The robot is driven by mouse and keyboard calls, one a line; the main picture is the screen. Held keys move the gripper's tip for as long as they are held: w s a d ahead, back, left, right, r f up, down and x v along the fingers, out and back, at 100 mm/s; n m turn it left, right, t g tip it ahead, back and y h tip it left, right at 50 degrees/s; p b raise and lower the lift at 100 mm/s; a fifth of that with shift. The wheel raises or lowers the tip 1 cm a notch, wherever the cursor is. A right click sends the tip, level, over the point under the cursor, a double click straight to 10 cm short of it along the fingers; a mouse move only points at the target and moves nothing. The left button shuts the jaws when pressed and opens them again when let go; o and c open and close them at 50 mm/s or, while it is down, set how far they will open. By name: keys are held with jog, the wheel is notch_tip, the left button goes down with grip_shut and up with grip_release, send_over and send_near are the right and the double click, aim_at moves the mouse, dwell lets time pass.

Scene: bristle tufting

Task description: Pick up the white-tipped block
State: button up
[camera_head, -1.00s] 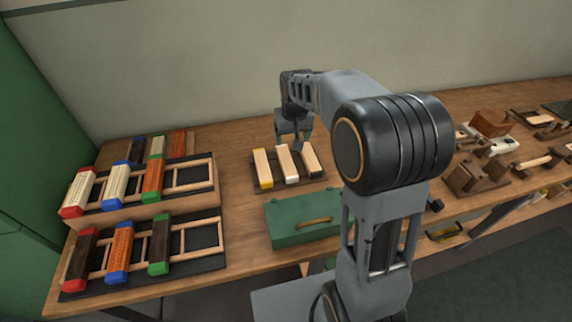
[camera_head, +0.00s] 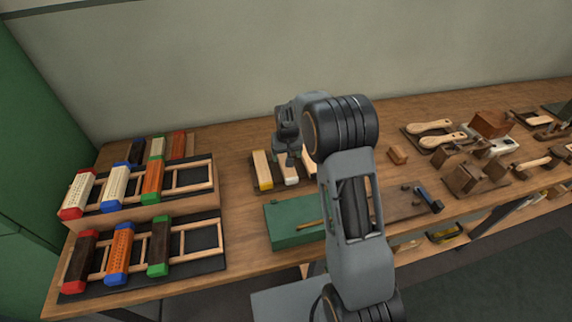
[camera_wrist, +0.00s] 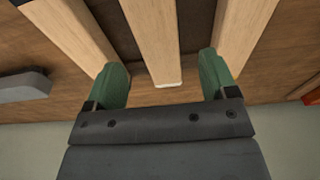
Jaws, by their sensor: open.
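The white-tipped block (camera_head: 291,174) lies on a dark mat (camera_head: 254,156) on the bench. It is a pale wooden bar with its white end toward me, the middle one of three bars. A yellow-tipped bar (camera_head: 262,170) lies to its left; a third pale bar (camera_head: 309,165) to its right is mostly hidden by my arm. My gripper (camera_wrist: 162,64) is open, its green fingers spread on either side of the middle bar (camera_wrist: 152,35) in the wrist view. I see no finger touching it; the height gap is unclear. The head view shows my gripper over the bars.
A green box (camera_head: 290,236) with a handle stands in front of the bars. Racks with coloured-tipped blocks (camera_head: 155,180) fill the left. Tools and wooden parts (camera_head: 470,175) cover the right. A small wooden block (camera_head: 398,154) lies right of my arm.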

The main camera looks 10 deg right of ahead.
jog(key=shift+w+d+f+p, duration=0.1)
jog(key=shift+w+f+p, duration=0.15)
jog(key=shift+f, duration=1.05)
jog(key=shift+w+f+p, duration=0.15)
jog(key=shift+w+f, duration=0.05)
jog(key=shift+f, duration=1.05)
jog(key=shift+c, duration=0.2)
jog(key=c, duration=1)
